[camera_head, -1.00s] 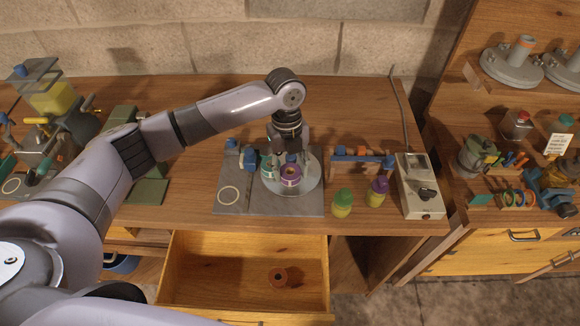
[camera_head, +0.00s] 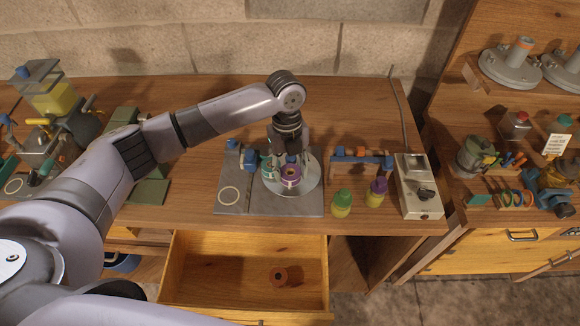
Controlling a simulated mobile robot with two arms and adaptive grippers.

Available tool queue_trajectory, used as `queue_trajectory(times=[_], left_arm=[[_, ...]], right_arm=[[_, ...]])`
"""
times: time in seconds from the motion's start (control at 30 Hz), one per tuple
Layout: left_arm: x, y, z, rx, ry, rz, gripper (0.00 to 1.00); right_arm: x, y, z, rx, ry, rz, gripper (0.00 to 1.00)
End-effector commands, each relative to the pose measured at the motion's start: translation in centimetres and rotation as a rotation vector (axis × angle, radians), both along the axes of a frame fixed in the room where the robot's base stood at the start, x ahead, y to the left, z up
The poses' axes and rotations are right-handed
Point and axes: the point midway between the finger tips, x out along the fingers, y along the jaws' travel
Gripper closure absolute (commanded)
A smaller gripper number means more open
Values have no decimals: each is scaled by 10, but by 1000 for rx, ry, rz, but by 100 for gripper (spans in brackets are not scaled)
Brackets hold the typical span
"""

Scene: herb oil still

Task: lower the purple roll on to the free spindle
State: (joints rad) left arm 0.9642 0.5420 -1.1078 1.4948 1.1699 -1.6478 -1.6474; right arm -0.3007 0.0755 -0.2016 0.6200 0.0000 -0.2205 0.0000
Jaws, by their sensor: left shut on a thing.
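The purple roll (camera_head: 290,178) is over the front middle of a round pale plate (camera_head: 308,184) on the grey base board. My left gripper (camera_head: 289,164) points straight down from above and is shut on the purple roll. A teal roll (camera_head: 267,173) stands on the plate just left of the purple one. The free spindle cannot be made out; the gripper and rolls cover the middle of the plate. I cannot tell whether the purple roll touches a spindle or the plate. My right gripper is not in view.
Two small bottles, yellow-green (camera_head: 342,203) and purple-capped (camera_head: 377,192), stand right of the base board (camera_head: 233,206). An open drawer (camera_head: 215,280) below holds a brown ring (camera_head: 279,276).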

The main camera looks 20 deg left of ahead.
Motion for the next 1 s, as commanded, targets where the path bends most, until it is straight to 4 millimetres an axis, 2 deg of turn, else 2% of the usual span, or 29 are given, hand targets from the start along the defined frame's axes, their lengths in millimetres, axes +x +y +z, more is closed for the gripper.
queue_trajectory(times=[0.17, 0.53, 1.0], left_arm=[[0, 0, 2, 0, 0, 1, 84], [0, 0, -1, 0, 0, 0, 84], [0, -1, -18, -1, 0, -1, 84]], right_arm=[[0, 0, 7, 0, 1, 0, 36], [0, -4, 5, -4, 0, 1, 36], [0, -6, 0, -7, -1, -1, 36]])
